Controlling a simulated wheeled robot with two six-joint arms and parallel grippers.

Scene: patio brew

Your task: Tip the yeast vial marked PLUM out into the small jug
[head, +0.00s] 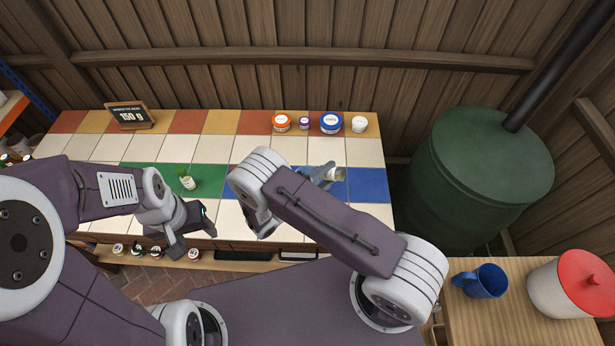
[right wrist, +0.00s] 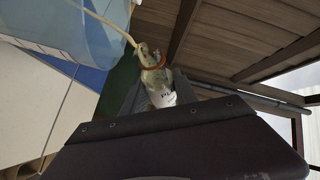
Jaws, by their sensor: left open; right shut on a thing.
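My right gripper (right wrist: 158,78) is shut on a small clear vial (right wrist: 162,96), shown in the right wrist view. The vial has an orange ring at its neck and a white label with partly legible letters, apparently starting PL. It holds pale matter. I cannot tell whether anything is pouring. In the head view the jug (head: 314,172) stands on the tiles, partly behind my right forearm, which hides the vial. My left gripper (head: 190,240) is open and empty over the counter's front edge.
Another small vial (head: 188,182) stands on green tiles. Several lidded jars, including an orange one (head: 281,122) and a blue one (head: 331,123), line the back. A sign (head: 130,115) reads 150 g. A blue mug (head: 484,282) is on the side table.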

